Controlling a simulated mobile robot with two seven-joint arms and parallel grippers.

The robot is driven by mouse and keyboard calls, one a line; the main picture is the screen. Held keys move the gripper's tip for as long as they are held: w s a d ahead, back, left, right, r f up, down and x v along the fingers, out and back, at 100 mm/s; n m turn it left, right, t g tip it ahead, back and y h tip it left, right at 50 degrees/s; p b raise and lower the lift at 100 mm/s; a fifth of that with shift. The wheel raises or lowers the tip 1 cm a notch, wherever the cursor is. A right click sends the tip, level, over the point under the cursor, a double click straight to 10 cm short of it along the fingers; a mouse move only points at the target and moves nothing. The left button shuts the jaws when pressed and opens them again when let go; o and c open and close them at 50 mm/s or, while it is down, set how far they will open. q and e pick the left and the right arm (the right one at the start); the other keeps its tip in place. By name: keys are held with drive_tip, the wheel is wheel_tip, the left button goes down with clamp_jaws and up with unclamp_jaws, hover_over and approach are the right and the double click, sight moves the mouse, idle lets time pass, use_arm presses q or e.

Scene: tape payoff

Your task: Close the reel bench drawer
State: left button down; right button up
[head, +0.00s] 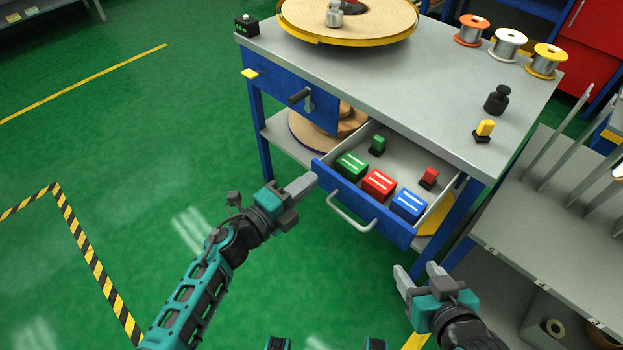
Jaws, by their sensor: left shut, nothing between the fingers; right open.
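The reel bench (430,90) has a grey top and blue frame. Its lower drawer (395,228) is pulled out, with a blue front and a grey bar handle (347,214). Inside lie green (352,165), red (379,184) and blue (408,205) boxes and two small switch-like pieces behind them. My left gripper (309,181) is shut and empty, at the left end of the drawer front, left of and above the handle; whether it touches the drawer is unclear. My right gripper (417,272) is open and empty, below and right of the drawer front.
A large reel (350,25), three small spools (508,42) and a black weight (497,98) stand on the bench top. A grey slotted rack (540,225) stands close on the right. The green floor at left is clear.

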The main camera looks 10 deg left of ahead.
sight(345, 159)
use_arm(q)
drive_tip(key=shift+x, duration=0.95)
use_arm(e)
drive_tip(key=shift+f, duration=0.2)
use_arm(q)
drive_tip(key=shift+w+d, duration=0.1)
drive_tip(key=shift+w+d, duration=0.15)
drive_tip(key=shift+w, duration=0.1)
drive_tip(key=b+x, duration=0.3)
drive_tip(key=x, duration=0.6)
drive_tip(key=shift+w+d+f+b, duration=0.15)
drive_tip(key=shift+w+d+b, duration=0.1)
drive_tip(key=shift+b, duration=0.15)
drive_tip(key=b+x, duration=0.1)
drive_tip(key=x, duration=0.3)
drive_tip(key=shift+w+d, duration=0.15)
drive_tip(key=shift+w, duration=0.15)
drive_tip(key=shift+w+d+b, duration=0.3)
drive_tip(key=shift+w, duration=0.1)
use_arm(e)
drive_tip(key=f, duration=0.1)
drive_tip(key=w+f, duration=0.1)
drive_tip(key=f, duration=0.1)
drive_tip(key=d+f, duration=0.1)
drive_tip(key=shift+w+f, duration=0.3)
drive_tip(key=shift+w, duration=0.05)
drive_tip(key=shift+a+r, duration=0.1)
drive_tip(key=shift+a, duration=0.05)
